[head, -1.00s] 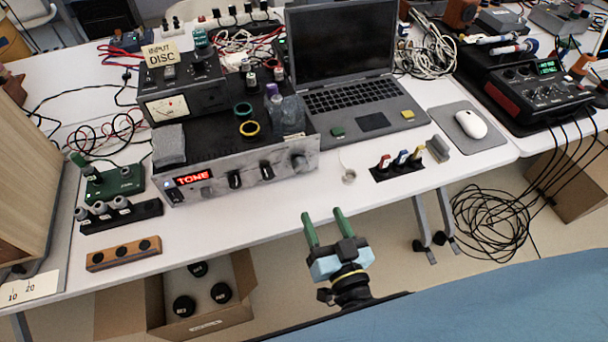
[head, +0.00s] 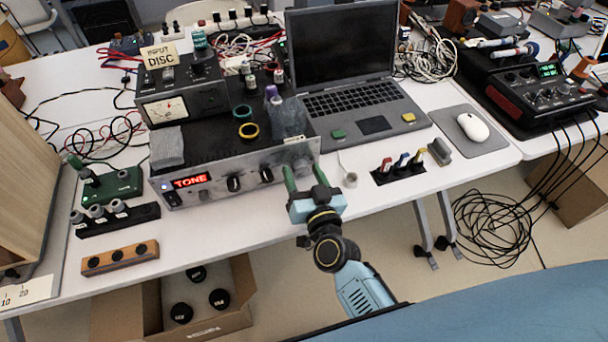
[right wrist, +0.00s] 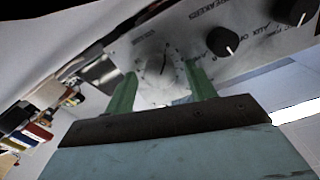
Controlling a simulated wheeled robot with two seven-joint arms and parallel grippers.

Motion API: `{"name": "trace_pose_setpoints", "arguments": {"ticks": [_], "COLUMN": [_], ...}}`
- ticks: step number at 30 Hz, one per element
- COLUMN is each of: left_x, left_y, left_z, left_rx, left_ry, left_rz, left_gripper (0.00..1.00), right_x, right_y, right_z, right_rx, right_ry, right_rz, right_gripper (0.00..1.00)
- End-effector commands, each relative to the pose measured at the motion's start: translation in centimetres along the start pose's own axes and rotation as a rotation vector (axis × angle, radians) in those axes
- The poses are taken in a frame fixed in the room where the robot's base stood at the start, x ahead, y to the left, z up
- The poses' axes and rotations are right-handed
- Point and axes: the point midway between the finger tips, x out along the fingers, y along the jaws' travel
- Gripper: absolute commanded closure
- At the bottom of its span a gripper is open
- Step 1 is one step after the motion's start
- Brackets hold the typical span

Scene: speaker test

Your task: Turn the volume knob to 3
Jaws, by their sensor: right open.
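The silver amplifier (head: 212,194) with a red "TONE" display stands on the white table. In the right wrist view its large pale volume knob (right wrist: 156,68) shows a dark pointer line near upright; I cannot read its number. In the head view that knob, at the panel's right end, is mostly hidden by my gripper. My right gripper (head: 303,175) is open, its green fingers pointing at the panel. In the right wrist view the fingers appear either side of the knob, apart from each other; I cannot tell whether they touch it. My left gripper is not in view.
Two black knobs (head: 234,184) sit left of the volume knob. A laptop (head: 355,100) is behind. An open carton (head: 240,315) is below the table.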

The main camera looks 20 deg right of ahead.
Motion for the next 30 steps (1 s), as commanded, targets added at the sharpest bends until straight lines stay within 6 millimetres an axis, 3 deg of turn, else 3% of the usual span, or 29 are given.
{"name": "trace_pose_setpoints", "arguments": {"ticks": [3,14,23,30], "left_x": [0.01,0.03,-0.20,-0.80], "left_y": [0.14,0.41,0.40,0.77], "left_z": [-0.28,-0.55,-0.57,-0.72], "left_rx": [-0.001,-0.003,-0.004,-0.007], "left_ry": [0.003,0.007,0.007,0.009], "left_rz": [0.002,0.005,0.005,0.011], "left_gripper": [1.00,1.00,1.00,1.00], "right_x": [-0.02,-0.05,-0.06,-0.08], "right_y": [0.00,0.01,0.01,0.02], "right_z": [0.01,0.02,-0.01,-0.03], "right_rx": [0.000,0.000,0.042,0.183], "right_ry": [0.000,0.000,-0.001,-0.002], "right_rz": [0.000,0.000,0.000,0.000], "right_gripper": [0.45,0.89,0.89,0.89]}}
